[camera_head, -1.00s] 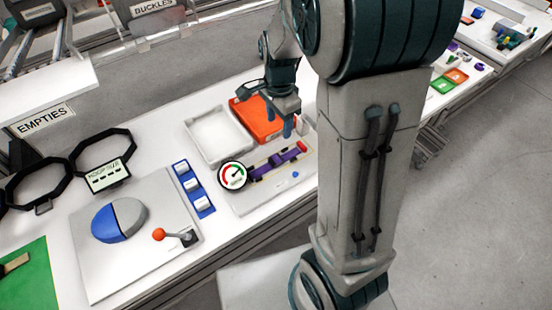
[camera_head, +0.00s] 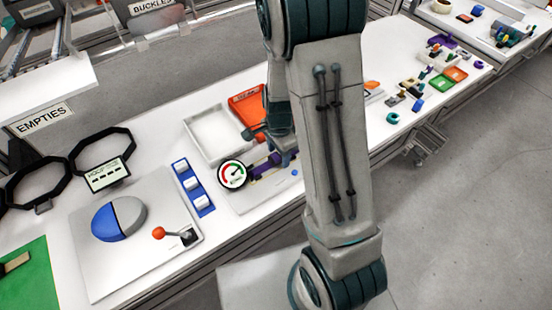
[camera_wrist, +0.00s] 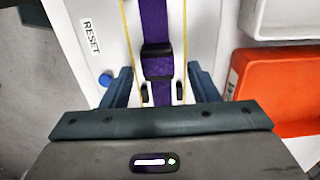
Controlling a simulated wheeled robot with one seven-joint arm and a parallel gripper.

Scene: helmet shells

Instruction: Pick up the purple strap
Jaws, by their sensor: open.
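In the head view my gripper (camera_head: 285,158) is mostly hidden behind my arm.
An orange tray (camera_head: 244,105) and a white tray (camera_head: 196,125) stand behind the strap fixture. The gauge (camera_head: 231,174) stands at its left end. A blue button (camera_wrist: 105,79) near a RESET label lies left of my gripper in the wrist view.

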